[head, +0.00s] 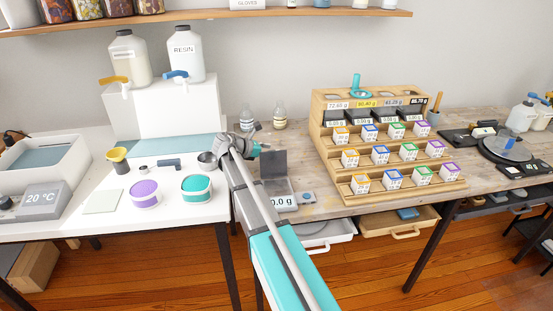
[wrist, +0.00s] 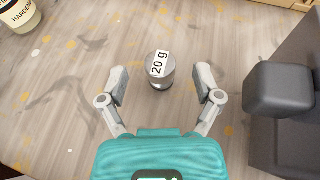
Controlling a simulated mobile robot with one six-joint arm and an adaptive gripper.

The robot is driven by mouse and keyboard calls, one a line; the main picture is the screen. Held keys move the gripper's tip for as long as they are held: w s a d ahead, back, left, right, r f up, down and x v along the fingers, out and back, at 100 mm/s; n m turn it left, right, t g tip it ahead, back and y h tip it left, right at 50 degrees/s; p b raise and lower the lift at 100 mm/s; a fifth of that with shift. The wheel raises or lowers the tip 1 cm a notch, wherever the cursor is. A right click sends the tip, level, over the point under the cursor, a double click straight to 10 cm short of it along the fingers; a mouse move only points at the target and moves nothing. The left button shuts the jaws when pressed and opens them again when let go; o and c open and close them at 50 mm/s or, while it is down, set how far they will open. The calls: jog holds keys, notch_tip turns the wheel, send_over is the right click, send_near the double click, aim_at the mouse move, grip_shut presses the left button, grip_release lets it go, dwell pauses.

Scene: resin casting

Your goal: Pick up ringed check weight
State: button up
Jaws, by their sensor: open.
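A small silvery check weight (wrist: 161,79) with a white "20 g" label stands on the wooden bench in the wrist view. I cannot make out a ring on it. My gripper (wrist: 160,84) is open, with one finger to the left of the weight and one to the right. The weight is between and slightly beyond the fingertips, with a gap on both sides. In the head view my gripper (head: 255,149) is over the bench behind the scale, and the weight is hidden there.
A dark grey block (wrist: 280,88) is close to the right finger. A hardener bottle (wrist: 22,13) stands at the upper left of the wrist view. In the head view the scale (head: 279,193) reads 0.0 g, and a stepped wooden rack (head: 330,145) stands to its right.

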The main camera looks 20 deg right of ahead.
jog(key=shift+x, duration=0.9)
jog(key=c, duration=0.9)
